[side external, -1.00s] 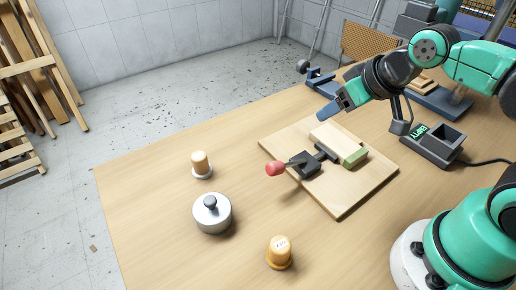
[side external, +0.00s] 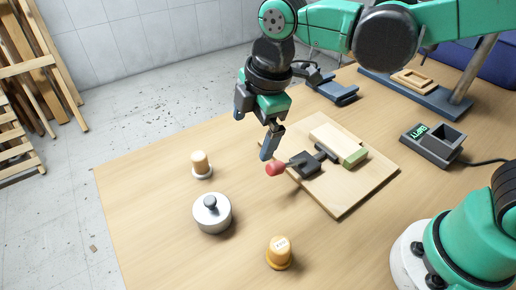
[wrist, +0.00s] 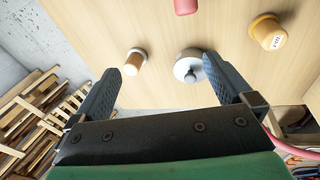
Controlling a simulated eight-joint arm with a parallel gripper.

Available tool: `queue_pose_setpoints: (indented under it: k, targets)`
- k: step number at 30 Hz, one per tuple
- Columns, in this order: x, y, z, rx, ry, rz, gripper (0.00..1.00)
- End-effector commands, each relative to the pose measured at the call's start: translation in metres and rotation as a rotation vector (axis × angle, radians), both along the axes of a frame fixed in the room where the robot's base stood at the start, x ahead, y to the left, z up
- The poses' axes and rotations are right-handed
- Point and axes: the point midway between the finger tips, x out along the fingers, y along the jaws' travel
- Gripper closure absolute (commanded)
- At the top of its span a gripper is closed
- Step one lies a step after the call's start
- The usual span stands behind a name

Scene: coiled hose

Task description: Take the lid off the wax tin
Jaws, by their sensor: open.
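The wax tin (side external: 212,222) is a round silver tin standing upright on the table, left of the middle in the side view. Its lid (side external: 211,203) is on top and has a dark knob. In the wrist view the tin (wrist: 188,68) shows between the fingers, closer to the right finger. My gripper (side external: 254,128) is open and empty, pointing down, above the table and behind and to the right of the tin. Its two fingers (wrist: 162,70) are spread wide in the wrist view. Nothing hides the tin's knob.
A wooden peg on a white base (side external: 202,166) stands behind the tin. A yellow labelled cap (side external: 279,253) stands to its front right. Bare table surrounds the tin.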

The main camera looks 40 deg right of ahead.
Motion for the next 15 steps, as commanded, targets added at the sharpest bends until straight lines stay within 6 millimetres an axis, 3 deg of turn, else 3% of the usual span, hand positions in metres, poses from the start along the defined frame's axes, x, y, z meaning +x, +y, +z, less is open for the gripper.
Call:
queue_pose_setpoints:
  k: [1, 6, 10, 15]
  targets:
    - [0.002, 0.021, -0.007, -0.038, 0.027, 0.161, 0.00]
    - [-0.003, 0.069, -0.030, -0.135, 0.108, 0.610, 0.00]
    - [-0.009, 0.088, -0.042, -0.168, 0.142, 0.802, 0.00]
    - [-0.011, 0.095, -0.054, -0.179, 0.155, 0.873, 0.00]
